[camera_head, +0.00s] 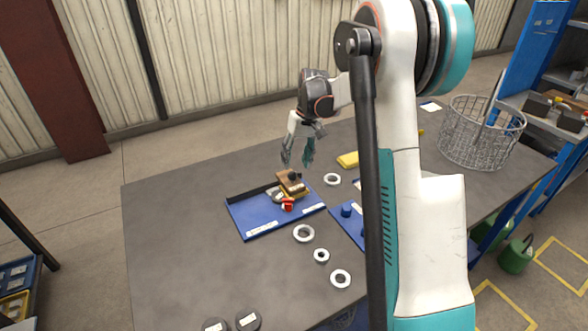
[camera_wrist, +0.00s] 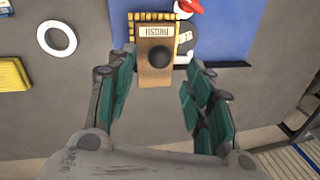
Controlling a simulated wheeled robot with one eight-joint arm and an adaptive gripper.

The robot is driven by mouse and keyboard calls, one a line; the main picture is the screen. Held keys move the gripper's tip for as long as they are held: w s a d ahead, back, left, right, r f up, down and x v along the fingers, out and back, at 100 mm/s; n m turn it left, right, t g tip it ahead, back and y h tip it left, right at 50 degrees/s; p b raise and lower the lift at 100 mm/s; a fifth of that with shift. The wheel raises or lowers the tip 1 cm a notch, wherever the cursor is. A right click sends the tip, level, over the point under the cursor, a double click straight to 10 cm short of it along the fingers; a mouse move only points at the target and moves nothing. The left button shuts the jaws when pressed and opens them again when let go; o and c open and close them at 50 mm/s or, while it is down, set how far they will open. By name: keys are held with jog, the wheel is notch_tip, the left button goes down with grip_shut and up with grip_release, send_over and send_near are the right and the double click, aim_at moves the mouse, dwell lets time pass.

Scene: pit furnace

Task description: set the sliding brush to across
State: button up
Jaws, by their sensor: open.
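What looks like the sliding brush is a brown wooden block (camera_head: 287,178) with a black knob, at the back edge of a blue tray (camera_head: 248,222). In the wrist view the brown block (camera_wrist: 146,73) carries a white label and a dark round knob, with a yellow ribbed edge behind it. A grey part and a red piece (camera_head: 287,204) lie close beside it. My gripper (camera_head: 298,160) is open and empty above and behind the block. In the wrist view its teal fingers (camera_wrist: 160,85) stand either side of the block, apparently not touching it.
White rings (camera_head: 304,233) lie along the tray's right side. A yellow block (camera_head: 347,160) and a second blue tray (camera_head: 341,222) are further right. A wire basket (camera_head: 480,135) stands at the far right. Black discs (camera_head: 247,320) lie at the front. The table's left side is clear.

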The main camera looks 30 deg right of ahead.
notch_tip(320, 180, up, 6)
jog(key=d, duration=0.1)
jog(key=shift+r, duration=0.15)
jog(key=shift+s+d, duration=0.1)
dwell(0.4)
